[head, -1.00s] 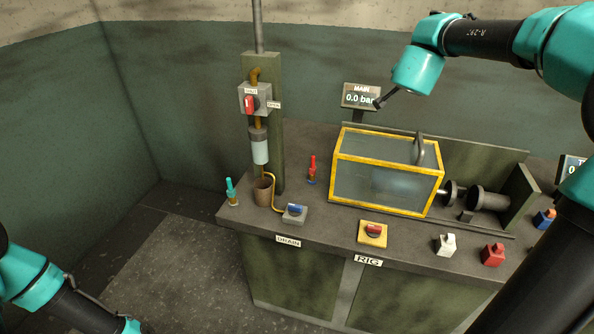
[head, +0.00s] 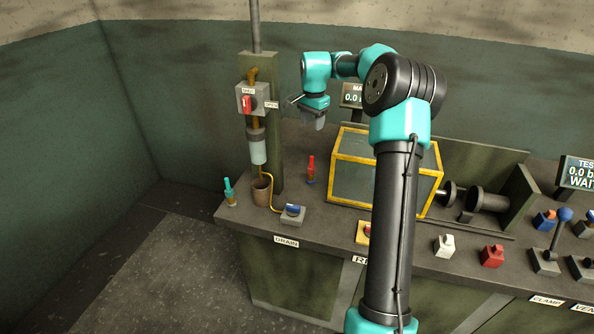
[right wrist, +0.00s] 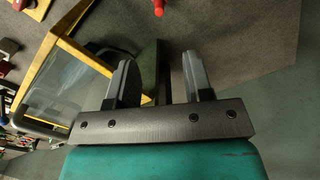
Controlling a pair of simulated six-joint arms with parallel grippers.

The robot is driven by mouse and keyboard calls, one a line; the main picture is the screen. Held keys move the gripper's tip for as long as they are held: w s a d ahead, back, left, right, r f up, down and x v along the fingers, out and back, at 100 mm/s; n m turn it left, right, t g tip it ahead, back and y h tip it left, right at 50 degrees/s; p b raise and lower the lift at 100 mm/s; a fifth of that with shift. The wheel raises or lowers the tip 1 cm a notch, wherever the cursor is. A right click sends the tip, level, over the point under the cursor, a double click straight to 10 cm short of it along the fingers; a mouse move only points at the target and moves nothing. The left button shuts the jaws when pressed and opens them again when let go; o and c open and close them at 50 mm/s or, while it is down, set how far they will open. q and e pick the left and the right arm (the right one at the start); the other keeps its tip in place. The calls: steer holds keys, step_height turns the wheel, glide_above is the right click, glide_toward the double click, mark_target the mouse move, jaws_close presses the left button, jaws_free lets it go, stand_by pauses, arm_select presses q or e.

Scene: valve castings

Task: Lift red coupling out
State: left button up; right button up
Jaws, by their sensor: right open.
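A red upright fitting (head: 311,168) with a dark blue base, which looks like the red coupling, stands on the bench left of the yellow-framed box. A red piece (right wrist: 158,6) at the top edge of the right wrist view seems to be the same fitting, cut off by the frame. My right gripper (head: 315,119) is above and behind it, with clear space between them. Its two grey fingers (right wrist: 160,75) are apart with nothing between them. My left gripper is out of view.
The yellow-framed clear box (head: 345,185) stands right of the fitting. A green post (head: 277,150) with a red-switched grey box (head: 253,98) rises on the left. A brown cup (head: 262,190), a teal fitting (head: 229,191) and a blue-topped switch (head: 293,214) sit nearby. A red block (head: 492,255) lies right.

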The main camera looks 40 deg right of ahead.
steer(key=shift+s+d+f, duration=0.1)
glide_above(311, 167)
steer(key=f, duration=1.1)
steer(key=shift+w+d+f, duration=0.2)
steer(key=shift+d, duration=0.1)
step_height(311, 167, down, 6)
steer(key=shift+r, duration=0.1)
steer(key=shift+c, duration=0.5)
jaws_close()
